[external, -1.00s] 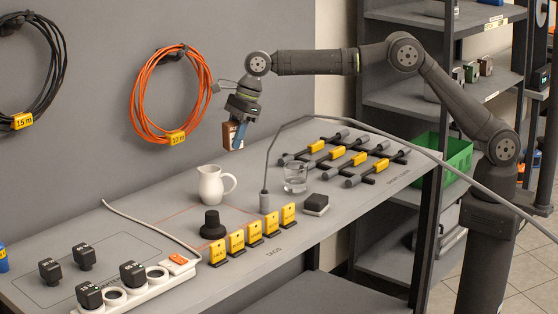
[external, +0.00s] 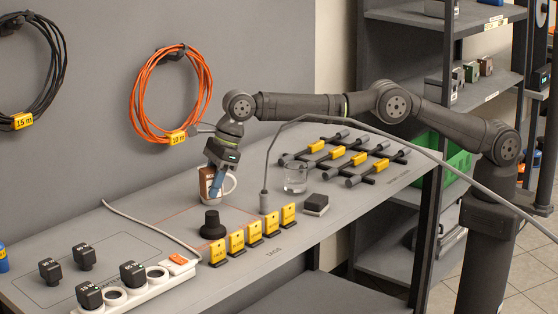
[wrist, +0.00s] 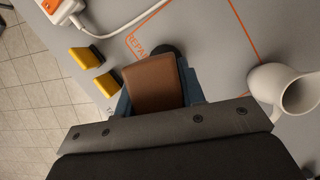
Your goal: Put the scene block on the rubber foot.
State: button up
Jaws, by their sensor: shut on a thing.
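My gripper (external: 214,186) is shut on the scene block, a brown block (external: 206,181), and holds it in the air above the bench. In the wrist view the brown block (wrist: 153,88) sits between the blue fingers. The rubber foot, a black round piece with a wider base (external: 212,228), stands on the bench below the held block and nearer the front. In the wrist view only part of the black foot (wrist: 169,51) shows past the block's far end. The block and the foot are apart.
A white jug (wrist: 287,88) stands close beside my gripper, mostly hidden behind it in the external view. Yellow tags (external: 236,243) stand in a row along the front edge. A grey cable, a glass (external: 295,179) and a power strip (external: 150,285) are nearby.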

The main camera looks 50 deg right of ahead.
jog(key=shift+a+f, duration=0.1)
jog(key=shift+f, duration=2)
jog(key=shift+f, duration=0.1)
jog(key=o, duration=1)
jog(key=shift+s+r, duration=0.1)
jog(key=shift+r, duration=0.35)
jog(key=v, duration=1.1)
jog(key=shift+r, duration=0.15)
